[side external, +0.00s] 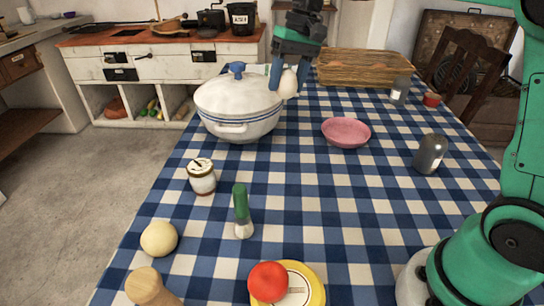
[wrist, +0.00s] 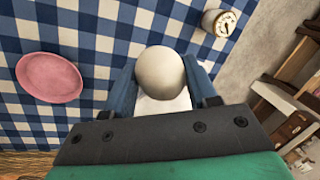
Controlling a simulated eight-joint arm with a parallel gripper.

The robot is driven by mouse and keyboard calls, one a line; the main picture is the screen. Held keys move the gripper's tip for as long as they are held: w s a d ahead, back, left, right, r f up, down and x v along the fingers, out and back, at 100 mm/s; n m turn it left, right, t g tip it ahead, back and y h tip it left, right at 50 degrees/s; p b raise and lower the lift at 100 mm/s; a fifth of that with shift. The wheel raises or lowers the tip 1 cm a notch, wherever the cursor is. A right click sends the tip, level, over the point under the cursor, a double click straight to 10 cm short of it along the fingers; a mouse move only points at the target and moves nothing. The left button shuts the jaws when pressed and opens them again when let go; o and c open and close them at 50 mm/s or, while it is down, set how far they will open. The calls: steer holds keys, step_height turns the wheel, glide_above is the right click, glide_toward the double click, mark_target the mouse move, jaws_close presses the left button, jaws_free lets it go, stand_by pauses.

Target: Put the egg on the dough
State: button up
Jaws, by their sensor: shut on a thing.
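My gripper (side external: 288,72) is shut on the egg (side external: 288,84), a pale cream oval, and holds it up in the air by the right side of the white lidded pot (side external: 238,122). In the wrist view the egg (wrist: 161,72) sits between my two blue fingers (wrist: 160,85). A pale yellowish ball that looks like the dough (side external: 159,239) lies on the checked cloth at the front left, well apart from the egg. I cannot make out the dough in the wrist view.
A wooden piece (side external: 150,287) and a red ball (side external: 268,281) on a yellow object are at the front. A pink plate (side external: 346,132) and grey shaker (side external: 430,153) are right.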

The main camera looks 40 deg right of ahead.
steer(key=w+a+f+n, duration=0.1)
steer(key=w+a, duration=0.1)
steer(key=a, duration=0.6)
steer(key=w+a+f+n, duration=0.1)
steer(key=a+f+n, duration=0.1)
steer(key=a, duration=0.6)
steer(key=n+g, duration=0.1)
steer(key=n, duration=0.1)
glide_above(150, 230)
steer(key=d+x, duration=0.1)
steer(key=x, duration=0.3)
steer(key=f, duration=0.4)
steer(key=d+f, duration=0.1)
steer(key=f, duration=0.1)
steer(key=shift+w+f, duration=0.1)
steer(key=shift+f, duration=0.15)
steer(key=shift+f, duration=0.2)
steer(key=o, duration=0.9)
steer(key=shift+c, duration=0.2)
